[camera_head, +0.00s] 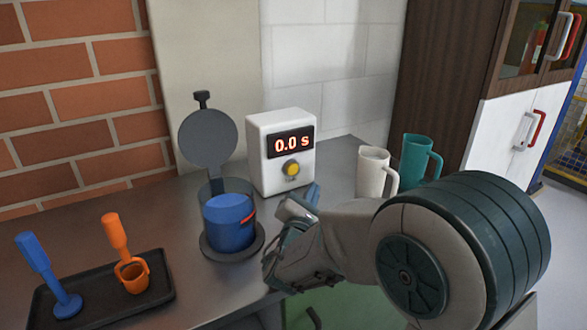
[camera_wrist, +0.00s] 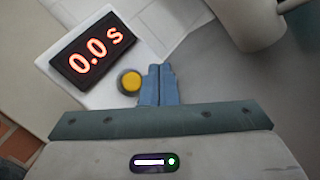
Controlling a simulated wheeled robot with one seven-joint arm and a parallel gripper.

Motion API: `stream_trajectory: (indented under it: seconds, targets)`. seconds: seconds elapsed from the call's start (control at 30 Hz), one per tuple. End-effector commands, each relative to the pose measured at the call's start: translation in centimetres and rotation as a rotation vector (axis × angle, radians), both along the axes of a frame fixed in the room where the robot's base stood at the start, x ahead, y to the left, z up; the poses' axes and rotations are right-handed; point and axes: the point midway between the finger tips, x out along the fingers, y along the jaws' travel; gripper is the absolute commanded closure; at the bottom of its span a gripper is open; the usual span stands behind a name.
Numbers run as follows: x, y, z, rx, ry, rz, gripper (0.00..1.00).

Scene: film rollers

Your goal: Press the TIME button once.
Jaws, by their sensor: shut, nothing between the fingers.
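A white timer box (camera_head: 272,170) stands on the metal counter, with a dark display reading 0.0 s (camera_head: 291,143). A round yellow button (camera_head: 292,169) sits on its front below the display. In the wrist view the button (camera_wrist: 130,82) lies just left of my fingertips, and the display (camera_wrist: 89,53) is up and left of them. My gripper (camera_wrist: 158,85) is shut with nothing between its fingers. In the head view my gripper (camera_head: 305,198) is at the lower right of the box's front. Whether the fingertips touch the box or button cannot be told.
A blue container (camera_head: 229,222) under a raised round grey lid (camera_head: 208,138) stands left of the box. A white mug (camera_head: 371,173) and a teal mug (camera_head: 414,160) stand to the right. A black tray (camera_head: 155,288) holds a blue tool (camera_head: 45,275) and orange items (camera_head: 131,278).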

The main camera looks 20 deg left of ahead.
Motion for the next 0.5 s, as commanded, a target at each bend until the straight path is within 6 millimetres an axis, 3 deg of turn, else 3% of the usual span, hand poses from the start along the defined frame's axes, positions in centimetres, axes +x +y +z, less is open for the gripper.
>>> stream_trajectory:
  seconds: [0.2, 0.5]
  targets:
    - [2.1, 2.5, 0.2, -0.001, 0.001, 0.0, 1.0]
    - [3.9, 4.6, -0.1, -0.001, 0.001, -0.001, 1.0]
